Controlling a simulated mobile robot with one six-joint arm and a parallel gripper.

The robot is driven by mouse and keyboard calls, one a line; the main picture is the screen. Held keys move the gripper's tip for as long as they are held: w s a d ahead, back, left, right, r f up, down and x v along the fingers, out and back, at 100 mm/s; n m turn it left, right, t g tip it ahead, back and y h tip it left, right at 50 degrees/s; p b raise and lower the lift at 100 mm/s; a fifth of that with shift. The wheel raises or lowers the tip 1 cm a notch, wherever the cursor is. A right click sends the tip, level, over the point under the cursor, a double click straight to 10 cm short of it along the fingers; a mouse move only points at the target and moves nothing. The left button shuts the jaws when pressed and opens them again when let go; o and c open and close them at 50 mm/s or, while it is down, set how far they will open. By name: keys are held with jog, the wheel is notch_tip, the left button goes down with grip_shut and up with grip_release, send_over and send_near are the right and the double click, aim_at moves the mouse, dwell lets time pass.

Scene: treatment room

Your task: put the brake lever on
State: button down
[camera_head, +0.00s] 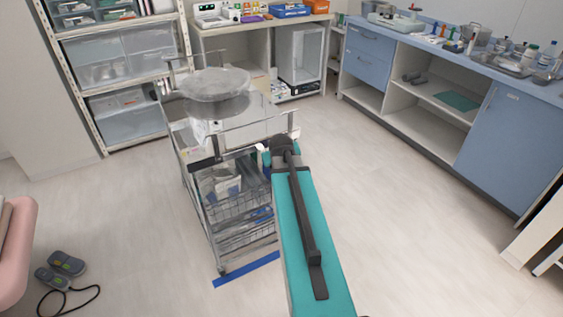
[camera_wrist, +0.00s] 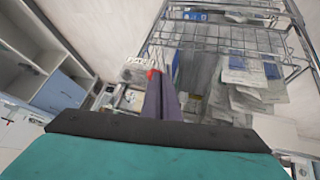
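A wire-basket cart (camera_head: 240,213) stands left of my arm in the head view. One of its casters (camera_head: 222,272) shows at the near corner. I cannot make out a brake lever on it; it is too small to tell. In the head view my teal arm reaches toward the cart's right side and hides part of it. My gripper (camera_wrist: 163,75) shows in the wrist view as two dark fingers close together, with red at one tip. The cart's baskets (camera_wrist: 225,38) are beyond and to the right. I cannot tell whether the fingers are apart or touch anything.
A blue strip (camera_head: 246,270) lies on the floor by the caster. A foot pedal (camera_head: 60,268) with a black cable is at lower left, beside a pink padded edge (camera_head: 15,250). Shelves (camera_head: 115,60) and blue cabinets (camera_head: 505,130) line the back and right. Floor right of my arm is clear.

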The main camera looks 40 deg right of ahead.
jog(key=shift+s+a+f, duration=0.15)
jog(key=shift+a+f, duration=0.05)
jog(key=shift+f, duration=0.15)
jog(key=shift+r, duration=0.1)
dwell(0.3)
